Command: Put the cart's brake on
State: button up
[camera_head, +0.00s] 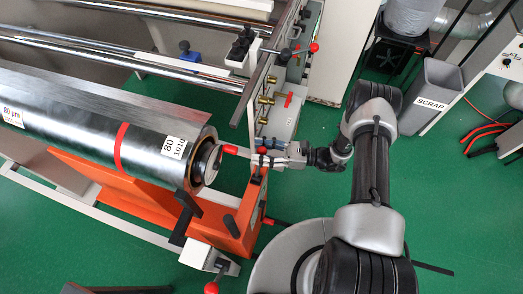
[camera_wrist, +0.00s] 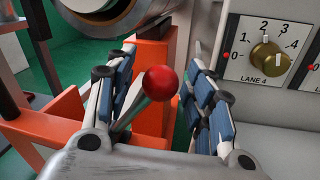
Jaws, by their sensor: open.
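A lever with a red ball knob (camera_wrist: 160,83) stands between the fingers of my gripper (camera_wrist: 161,66) in the wrist view, its metal stem running down to the lower left. Gaps show on both sides of the knob. The orange cart (camera_head: 103,185) carries a large silver roll (camera_head: 95,115). Another red knob (camera_head: 211,287) sits on a lever at the cart's lower end. The lever's base is hidden in the wrist view.
A panel with a brass dial (camera_wrist: 266,58) marked LANE 4 stands close on the right in the wrist view. The machine frame (camera_head: 284,105) is just above my gripper in the head view. A grey SCRAP bin (camera_head: 432,88) stands at right. Green floor is clear below the bin.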

jog(key=shift+c, duration=0.3)
grip_shut()
dwell(0.4)
